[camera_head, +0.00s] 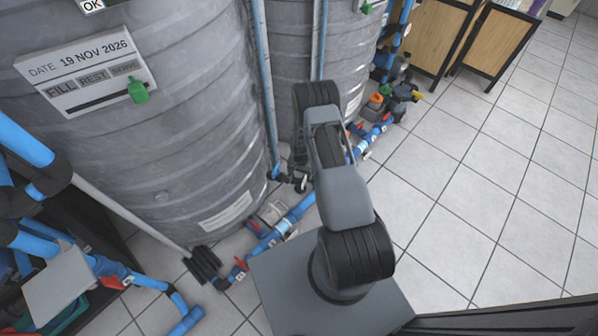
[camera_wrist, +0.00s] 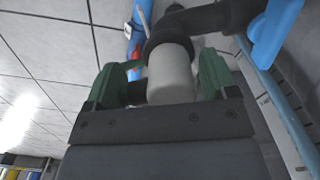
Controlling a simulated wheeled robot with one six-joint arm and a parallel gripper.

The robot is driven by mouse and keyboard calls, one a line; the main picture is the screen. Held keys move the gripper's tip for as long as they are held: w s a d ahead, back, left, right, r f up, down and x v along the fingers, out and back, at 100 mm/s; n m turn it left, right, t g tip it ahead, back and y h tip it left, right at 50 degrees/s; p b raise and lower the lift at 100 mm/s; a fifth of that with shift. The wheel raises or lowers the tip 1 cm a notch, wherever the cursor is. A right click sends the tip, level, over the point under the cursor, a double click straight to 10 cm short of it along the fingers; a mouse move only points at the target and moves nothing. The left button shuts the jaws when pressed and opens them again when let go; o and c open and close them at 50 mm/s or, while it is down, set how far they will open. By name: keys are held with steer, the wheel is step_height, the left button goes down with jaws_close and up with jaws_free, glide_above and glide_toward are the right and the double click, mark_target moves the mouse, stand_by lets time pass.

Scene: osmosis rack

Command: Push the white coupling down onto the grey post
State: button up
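In the wrist view a short off-white cylinder, which I take to be the white coupling (camera_wrist: 170,75), stands between the two green fingers of my gripper (camera_wrist: 168,72). I cannot make out a separate grey post, nor whether the coupling sits on one. In the head view my arm reaches down beside the tanks, and it hides the coupling and most of my gripper.
Two large grey ribbed tanks (camera_head: 190,130) stand at left and centre. Blue piping with valves (camera_head: 285,225) runs along the floor at their base. A blue pipe (camera_wrist: 275,30) lies close to the right of my gripper. Open tiled floor (camera_head: 480,160) spreads at right.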

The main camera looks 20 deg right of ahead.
steer(key=c, duration=0.7)
steer(key=shift+r+p, duration=0.3)
steer(key=shift+r, duration=0.3)
step_height(320, 180, up, 2)
steer(key=shift+r+p, duration=0.25)
steer(key=shift+p, duration=0.25)
steer(key=s+d+r+p, duration=0.2)
steer(key=s+r+p, duration=0.2)
steer(key=s+r, duration=0.5)
steer(key=s, duration=0.4)
steer(key=shift+s+d+r, duration=0.15)
steer(key=shift+s+d, duration=0.15)
steer(key=shift+s, duration=0.1)
